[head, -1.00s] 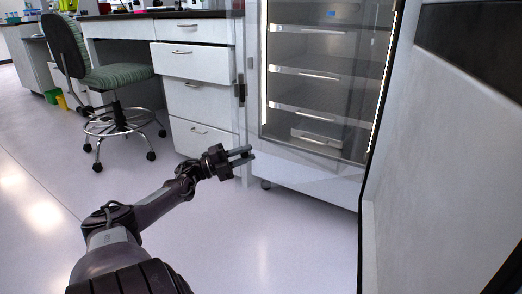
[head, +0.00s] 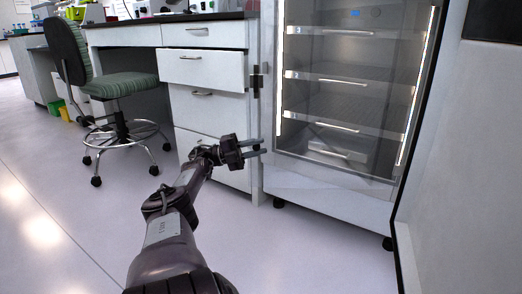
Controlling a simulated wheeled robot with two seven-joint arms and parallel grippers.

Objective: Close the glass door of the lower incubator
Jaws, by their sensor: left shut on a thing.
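The lower incubator (head: 350,185) stands at the centre right in the head view, with its lit shelves showing. Its clear glass door (head: 268,120) is hard to make out. A pale strip with a dark fitting (head: 257,82) marks the left side of the door area. My left gripper (head: 257,147) is at this left side, low down, with its two fingers pointing right. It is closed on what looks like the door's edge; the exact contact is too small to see. My right gripper is not in view.
A large white panel with a dark edge (head: 462,170) fills the right side. A bench with drawers (head: 207,70) stands left of the incubator, one drawer slightly out. A green stool (head: 120,85) stands farther left. The floor (head: 90,230) in front is clear.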

